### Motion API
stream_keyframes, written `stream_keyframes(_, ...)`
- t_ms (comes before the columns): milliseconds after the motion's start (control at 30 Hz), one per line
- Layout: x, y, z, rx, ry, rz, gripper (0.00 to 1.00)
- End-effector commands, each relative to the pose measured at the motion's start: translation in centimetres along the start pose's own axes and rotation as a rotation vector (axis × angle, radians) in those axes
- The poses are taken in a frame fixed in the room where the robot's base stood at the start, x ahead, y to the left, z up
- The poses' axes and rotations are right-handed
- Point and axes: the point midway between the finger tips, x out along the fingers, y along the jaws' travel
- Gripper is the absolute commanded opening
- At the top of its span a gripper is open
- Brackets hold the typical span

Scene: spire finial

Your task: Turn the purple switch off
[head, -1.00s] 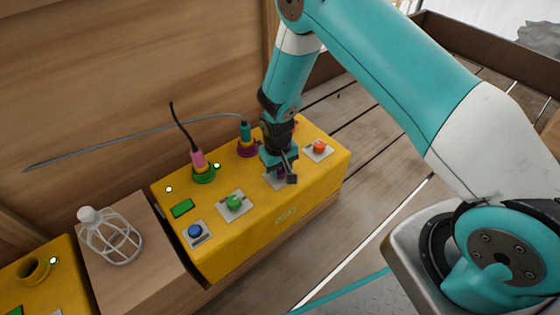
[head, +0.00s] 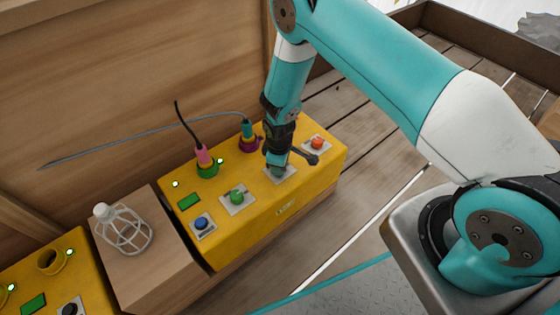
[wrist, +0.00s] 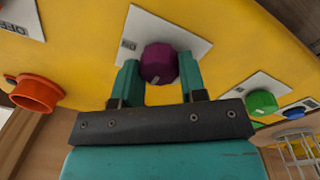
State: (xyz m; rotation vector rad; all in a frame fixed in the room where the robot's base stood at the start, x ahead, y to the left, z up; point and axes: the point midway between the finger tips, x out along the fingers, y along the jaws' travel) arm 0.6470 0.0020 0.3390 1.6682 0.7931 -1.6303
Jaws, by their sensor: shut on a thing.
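The purple switch (wrist: 159,62) is a round knob on a white plate (wrist: 140,25) on the yellow box (head: 235,240). In the wrist view my gripper (wrist: 160,75) has one teal finger on each side of the knob and is shut on it. A pale mark shows on the knob's lower side; the small label on the plate is too blurred to read. In the head view my gripper (head: 279,168) points down over the purple switch's plate, and the knob is hidden behind it.
Beside it are an orange knob (head: 318,143), a green knob (head: 236,195) and a blue knob (head: 201,222). Behind stand a pink plug (head: 203,154) and a teal plug (head: 247,129) with cables. A white wire cage (head: 126,231) sits on a wooden block at left.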

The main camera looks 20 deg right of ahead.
Motion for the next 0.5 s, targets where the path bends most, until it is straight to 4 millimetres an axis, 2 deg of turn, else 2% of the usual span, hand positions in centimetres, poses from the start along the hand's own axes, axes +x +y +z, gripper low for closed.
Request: stream_keyframes(500,0.0,0.03,0.02,-0.07,0.003,0.001,0.15)
